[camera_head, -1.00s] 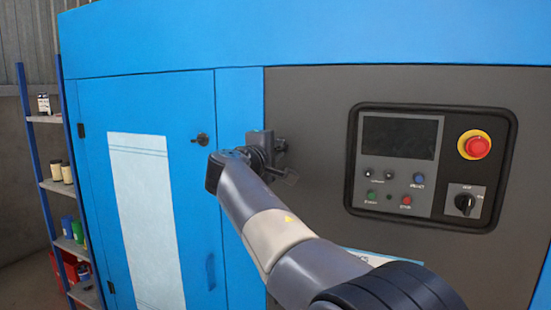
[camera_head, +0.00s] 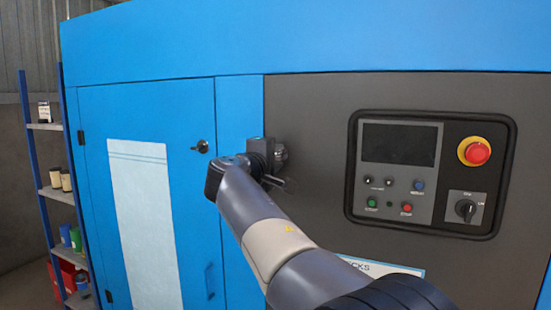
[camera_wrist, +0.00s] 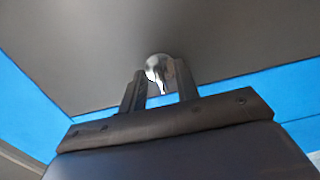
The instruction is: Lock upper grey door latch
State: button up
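The grey door (camera_head: 310,120) is shut, right of a blue strip. Its upper latch shows in the wrist view as a small shiny metal piece (camera_wrist: 158,72) on the grey surface near the blue edge. My gripper (camera_wrist: 161,76) is open, with the latch between or just beyond its two fingertips; I cannot tell whether they touch it. In the head view my gripper (camera_head: 276,168) is at the upper left edge of the grey door, and my wrist hides the latch or most of it.
A control panel (camera_head: 430,170) with a red emergency button (camera_head: 474,151) is on the grey door to the right. A blue door (camera_head: 95,200) with a black latch (camera_head: 201,146) is to the left. A shelf rack (camera_head: 55,194) stands at far left.

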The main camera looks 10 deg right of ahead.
jog(key=v, duration=1.1)
jog(key=shift+b, duration=0.3)
jog(key=x, duration=1.1)
jog(key=shift+r+p, duration=0.1)
jog(key=shift+p, duration=0.25)
